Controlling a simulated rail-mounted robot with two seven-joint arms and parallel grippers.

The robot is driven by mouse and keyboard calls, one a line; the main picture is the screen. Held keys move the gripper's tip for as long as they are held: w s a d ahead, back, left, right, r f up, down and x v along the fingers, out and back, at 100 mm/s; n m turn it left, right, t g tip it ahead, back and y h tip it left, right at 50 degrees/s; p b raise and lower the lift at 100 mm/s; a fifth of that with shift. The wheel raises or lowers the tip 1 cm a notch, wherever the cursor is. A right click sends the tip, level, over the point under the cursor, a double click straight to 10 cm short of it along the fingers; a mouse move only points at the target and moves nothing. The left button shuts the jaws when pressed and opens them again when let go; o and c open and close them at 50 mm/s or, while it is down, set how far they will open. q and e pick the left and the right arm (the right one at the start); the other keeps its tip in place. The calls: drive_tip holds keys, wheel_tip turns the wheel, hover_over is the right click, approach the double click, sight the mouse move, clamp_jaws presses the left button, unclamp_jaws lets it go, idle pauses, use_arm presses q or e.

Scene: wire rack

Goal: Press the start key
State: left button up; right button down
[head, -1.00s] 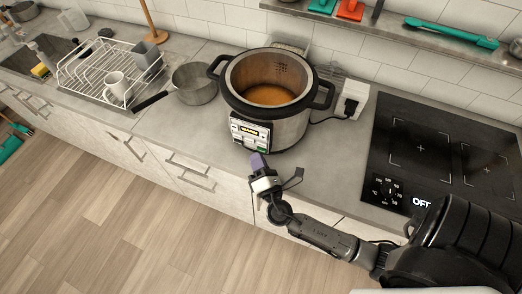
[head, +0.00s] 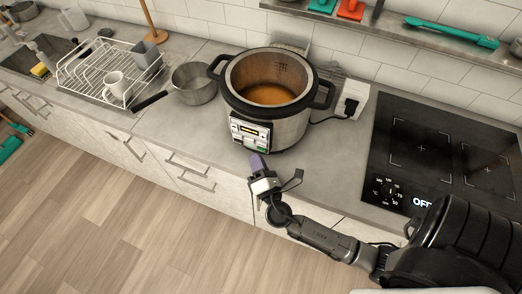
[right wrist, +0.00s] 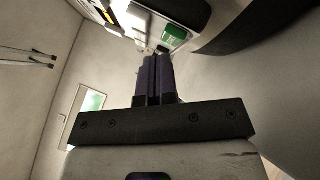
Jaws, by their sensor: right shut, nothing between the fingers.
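A silver and black electric cooker (head: 289,131) stands on the counter with its lid off and brown liquid inside. Its front control panel (head: 250,132) has a lit yellow display above keys. A green key, which I take as the start key, is at the panel's lower right; it shows clearly in the right wrist view (right wrist: 174,36). My right gripper (head: 257,160) is shut and empty, its purple fingertips just in front of and below the panel. In the right wrist view the fingertips (right wrist: 153,62) point toward the panel, close to the green key; contact is not visible. My left gripper is out of view.
A saucepan (head: 194,84) and a white wire dish rack (head: 98,72) with a mug stand left of the cooker. A black hob (head: 446,150) lies to the right. The counter's front edge is below the gripper.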

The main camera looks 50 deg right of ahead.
drive_tip(key=shift+a, duration=0.2)
drive_tip(key=shift+s+a, duration=0.1)
drive_tip(key=a, duration=0.1)
drive_tip(key=s+a+b, duration=0.1)
drive_tip(key=a, duration=0.1)
drive_tip(key=s+a, duration=0.1)
drive_tip(key=a, duration=0.1)
drive_tip(key=shift+a, duration=0.2)
idle(0.4)
idle(0.4)
idle(0.4)
